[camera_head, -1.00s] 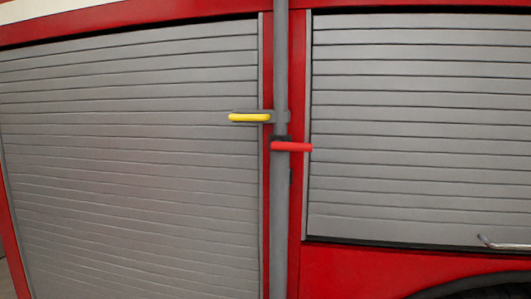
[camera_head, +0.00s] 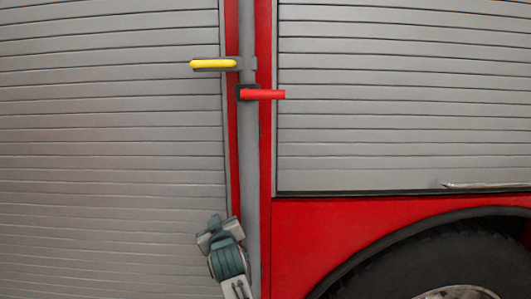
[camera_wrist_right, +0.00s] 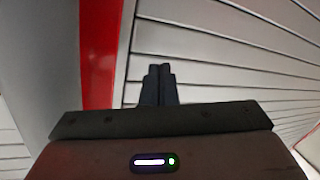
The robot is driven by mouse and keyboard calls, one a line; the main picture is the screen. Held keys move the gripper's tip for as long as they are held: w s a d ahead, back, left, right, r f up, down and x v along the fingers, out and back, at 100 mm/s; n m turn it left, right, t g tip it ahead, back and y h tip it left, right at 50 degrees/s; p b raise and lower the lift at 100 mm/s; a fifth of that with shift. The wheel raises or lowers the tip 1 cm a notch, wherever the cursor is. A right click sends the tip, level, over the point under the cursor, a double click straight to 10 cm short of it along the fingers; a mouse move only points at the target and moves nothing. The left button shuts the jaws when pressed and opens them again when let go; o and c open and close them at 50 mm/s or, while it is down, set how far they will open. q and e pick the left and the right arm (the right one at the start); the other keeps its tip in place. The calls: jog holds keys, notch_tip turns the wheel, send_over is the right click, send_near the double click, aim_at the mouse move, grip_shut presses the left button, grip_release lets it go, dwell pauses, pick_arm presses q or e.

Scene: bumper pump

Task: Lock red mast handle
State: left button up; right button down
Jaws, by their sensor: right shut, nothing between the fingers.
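The red mast handle (camera_head: 265,95) sticks out to the right from a dark mount on the grey mast (camera_head: 249,150), roughly level, in the head view. A yellow handle (camera_head: 214,64) points left from a grey bracket just above it. My right gripper (camera_head: 216,222) is low in the head view, in front of or beside the mast's lower part, well below the red handle and apart from it. In the right wrist view its dark fingers (camera_wrist_right: 158,84) are together with nothing between them. The red handle is not visible in that view. My left gripper is not in view.
Grey slatted shutters (camera_head: 110,150) and (camera_head: 400,110) flank the mast on red framing. A thin bar handle (camera_head: 485,184) lies at the right shutter's lower edge. A dark wheel (camera_head: 430,265) sits at bottom right. The space around the red handle looks clear.

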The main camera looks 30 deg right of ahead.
aim_at(263, 94)
jog(key=s+r+m+t+h, duration=0.1)
jog(key=s+r, duration=0.3)
jog(key=r, duration=0.6)
jog(key=s+r+m+t+h, duration=0.1)
jog(key=s+r+t+h, duration=0.15)
jog(key=r, duration=0.75)
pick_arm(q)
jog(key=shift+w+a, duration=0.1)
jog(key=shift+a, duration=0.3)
pick_arm(e)
jog(key=s+d+r+m+h, duration=0.3)
jog(key=s+r+m+h, duration=0.2)
jog(key=s+r, duration=0.9)
jog(key=s, duration=0.3)
jog(key=shift+d+r+m, duration=0.2)
jog(key=shift+r+m, duration=0.1)
jog(key=shift+r, duration=0.1)
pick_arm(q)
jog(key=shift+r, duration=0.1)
